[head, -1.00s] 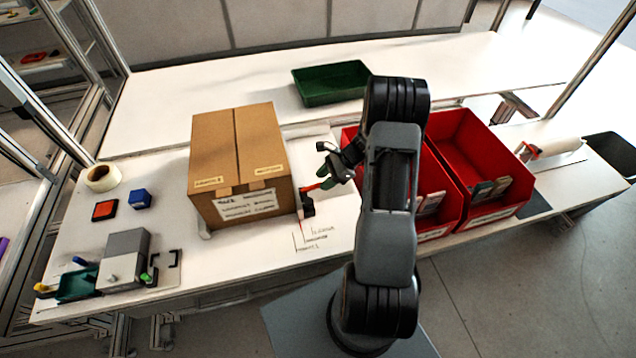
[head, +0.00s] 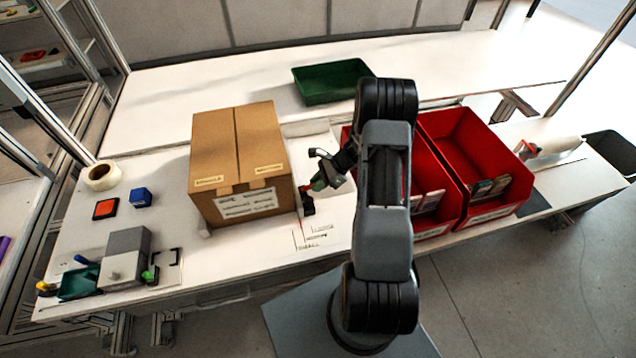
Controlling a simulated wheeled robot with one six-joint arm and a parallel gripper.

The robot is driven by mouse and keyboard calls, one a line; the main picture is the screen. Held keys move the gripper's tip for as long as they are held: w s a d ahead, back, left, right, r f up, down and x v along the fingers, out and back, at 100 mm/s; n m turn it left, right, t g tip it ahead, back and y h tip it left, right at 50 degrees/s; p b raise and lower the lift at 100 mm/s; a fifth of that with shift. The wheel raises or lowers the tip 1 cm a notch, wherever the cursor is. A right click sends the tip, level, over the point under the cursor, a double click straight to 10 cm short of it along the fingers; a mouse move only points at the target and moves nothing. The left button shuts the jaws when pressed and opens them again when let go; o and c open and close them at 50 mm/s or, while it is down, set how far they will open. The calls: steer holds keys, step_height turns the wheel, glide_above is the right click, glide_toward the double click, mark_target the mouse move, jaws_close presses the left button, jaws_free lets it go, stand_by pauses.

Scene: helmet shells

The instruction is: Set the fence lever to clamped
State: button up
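The fence lever (head: 305,188) shows as a small red handle over a black base (head: 308,207), close against the right side of the cardboard box (head: 240,165).
Red bins (head: 462,215) stand just right of my arm. A green tray (head: 325,98) lies behind. At the left are a tape roll (head: 101,177), an orange-red block (head: 105,209), a blue block (head: 141,197) and a grey fixture (head: 124,262). The white bench (head: 260,280) is clear in front.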

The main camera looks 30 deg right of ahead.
jaws_close()
steer(key=shift+d+f+y+b, duration=0.1)
steer(key=shift+f+y+b, duration=0.55)
steer(key=shift+b, duration=0.55)
steer(key=shift+f+y+b, duration=0.15)
steer(key=shift+y+b, duration=0.6)
steer(key=shift+b, duration=0.2)
steer(key=shift+s, duration=0.1)
steer(key=o, duration=0.6)
jaws_free()
steer(key=shift+d, duration=0.1)
